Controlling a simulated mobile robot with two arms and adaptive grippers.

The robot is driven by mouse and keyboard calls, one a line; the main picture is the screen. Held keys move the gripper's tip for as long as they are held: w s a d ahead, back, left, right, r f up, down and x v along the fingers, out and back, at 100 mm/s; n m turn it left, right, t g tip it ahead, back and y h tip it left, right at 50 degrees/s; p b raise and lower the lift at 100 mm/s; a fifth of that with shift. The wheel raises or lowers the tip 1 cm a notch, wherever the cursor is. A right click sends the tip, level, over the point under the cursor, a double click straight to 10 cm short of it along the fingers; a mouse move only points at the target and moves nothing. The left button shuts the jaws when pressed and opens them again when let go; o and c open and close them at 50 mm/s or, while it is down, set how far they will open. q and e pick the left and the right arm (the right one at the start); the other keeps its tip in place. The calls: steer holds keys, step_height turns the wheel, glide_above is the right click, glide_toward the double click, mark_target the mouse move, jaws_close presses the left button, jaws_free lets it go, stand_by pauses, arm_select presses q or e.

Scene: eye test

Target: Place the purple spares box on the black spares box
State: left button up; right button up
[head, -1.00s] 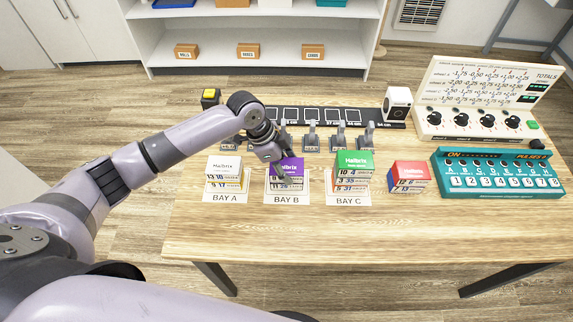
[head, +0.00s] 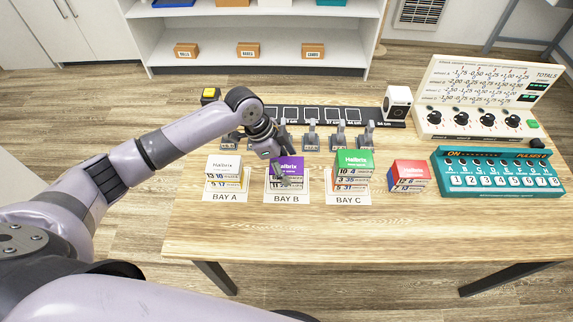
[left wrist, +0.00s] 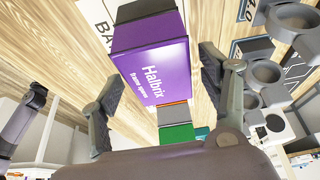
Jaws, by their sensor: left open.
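The purple spares box (head: 293,164) is the top of the stack at bay B in the head view. Its printed purple top (left wrist: 160,75) fills the upper middle of the left wrist view. A dark layer (left wrist: 143,31) shows under its edge there and looks like the black spares box, though its label is hidden. My left gripper (head: 280,171) is over this stack, partly covering its front. In the left wrist view its two fingers (left wrist: 164,66) are open, apart on either side of the purple box, with gaps showing.
A white-topped stack (head: 224,164) stands at bay A, a green-topped one (head: 354,160) at bay C. A red-topped box (head: 409,170) is further right. Grey levers (head: 311,137) stand behind the stacks. A teal panel (head: 500,180) is at right. The table's front (head: 340,235) is clear.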

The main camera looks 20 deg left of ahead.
arm_select(q)
steer(key=v, duration=1)
steer(key=shift+b, duration=0.35)
steer(key=shift+s+a+r, duration=0.1)
steer(key=shift+a+r, duration=0.2)
steer(key=shift+r, duration=0.3)
